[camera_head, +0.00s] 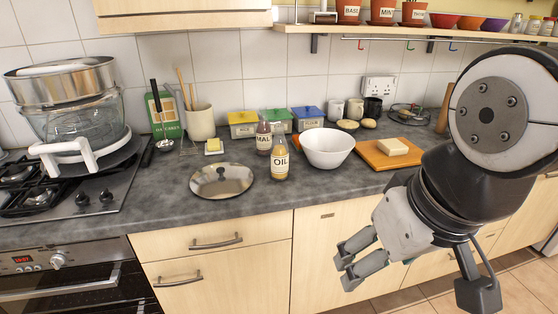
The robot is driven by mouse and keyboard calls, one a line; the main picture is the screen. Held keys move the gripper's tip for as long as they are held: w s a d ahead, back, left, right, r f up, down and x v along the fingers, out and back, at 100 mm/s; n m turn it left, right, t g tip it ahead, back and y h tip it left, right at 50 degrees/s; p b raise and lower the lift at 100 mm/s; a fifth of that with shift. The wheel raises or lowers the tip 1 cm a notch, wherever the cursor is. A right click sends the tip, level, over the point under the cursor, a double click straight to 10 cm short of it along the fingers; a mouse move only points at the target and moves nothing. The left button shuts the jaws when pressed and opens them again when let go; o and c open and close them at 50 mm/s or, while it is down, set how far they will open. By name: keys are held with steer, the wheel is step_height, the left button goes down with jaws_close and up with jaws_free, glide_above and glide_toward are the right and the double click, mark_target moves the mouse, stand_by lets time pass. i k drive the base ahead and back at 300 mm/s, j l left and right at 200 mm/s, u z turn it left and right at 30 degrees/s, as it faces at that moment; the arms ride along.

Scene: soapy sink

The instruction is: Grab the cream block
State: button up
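The cream block (392,146) lies flat on an orange-brown cutting board (373,158) on the dark worktop, right of a white bowl. My gripper (343,263) is in front of the lower cabinets, below the worktop's front edge. It is to the lower left of the block in the picture and apart from it. Its two fingers point left with a gap between them, and nothing shows between them. My arm covers the worktop just right of the board.
The white bowl (328,147) stands left of the board, with an oil bottle (280,160) and a malt bottle (263,137) beside it. A round metal lid (221,181) lies near the front edge. Potatoes, mugs and a glass lid (409,114) are behind. A shelf (430,33) hangs above.

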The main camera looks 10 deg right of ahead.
mark_target(392, 148)
steer(key=z, duration=0.8)
steer(key=i+l+u, duration=0.4)
steer(key=i+l, duration=0.15)
steer(key=i, duration=0.2)
steer(key=i+l+u, duration=0.4)
steer(key=i+l, duration=0.3)
steer(key=l, duration=0.1)
